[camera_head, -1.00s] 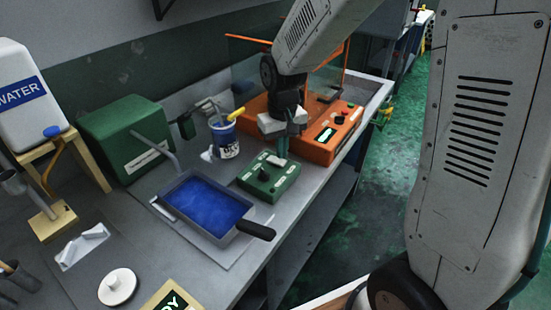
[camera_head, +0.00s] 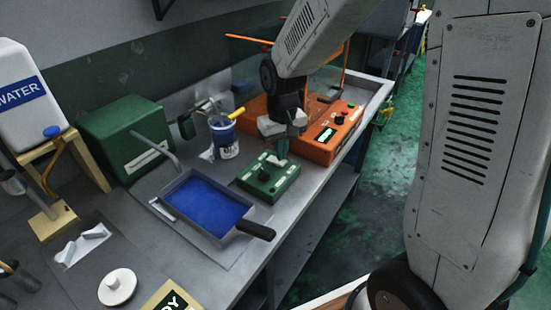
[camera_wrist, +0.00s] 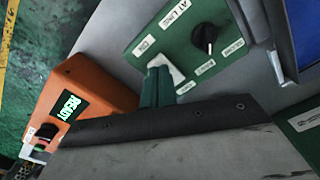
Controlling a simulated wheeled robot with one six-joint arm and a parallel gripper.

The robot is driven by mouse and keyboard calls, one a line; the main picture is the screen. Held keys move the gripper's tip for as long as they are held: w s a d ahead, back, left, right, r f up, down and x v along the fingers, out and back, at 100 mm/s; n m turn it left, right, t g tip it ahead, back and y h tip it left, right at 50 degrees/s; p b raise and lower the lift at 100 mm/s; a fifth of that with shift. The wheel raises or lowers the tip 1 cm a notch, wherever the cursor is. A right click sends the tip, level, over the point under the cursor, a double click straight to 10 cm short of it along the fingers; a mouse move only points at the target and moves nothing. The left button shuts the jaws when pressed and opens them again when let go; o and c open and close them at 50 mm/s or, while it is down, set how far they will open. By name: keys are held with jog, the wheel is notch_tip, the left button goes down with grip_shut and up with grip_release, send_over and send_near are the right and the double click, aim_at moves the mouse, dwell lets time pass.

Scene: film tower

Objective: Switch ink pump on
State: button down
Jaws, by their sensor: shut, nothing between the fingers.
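A green control box (camera_head: 268,181) stands on the bench beside a tray of blue ink (camera_head: 205,206). In the wrist view the box (camera_wrist: 152,28) shows a black knob (camera_wrist: 207,38) and a white switch (camera_wrist: 168,66) with small labels on either side. My gripper (camera_head: 281,152) is shut and empty, pointing down over the back part of the box. In the wrist view its green fingertips (camera_wrist: 157,78) are at the white switch and partly cover it. I cannot tell whether they touch it, nor which way the switch is tipped.
An orange machine (camera_head: 330,135) with a lit READY display stands just behind the box. A blue-and-white ink can (camera_head: 225,140), a green tank (camera_head: 128,135) and a water container (camera_head: 22,95) are to the left. The tray's black handle (camera_head: 256,230) sticks out toward the bench front.

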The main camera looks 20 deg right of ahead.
jog(key=shift+f, duration=0.6)
dwell(0.3)
jog(key=shift+r, duration=3.5)
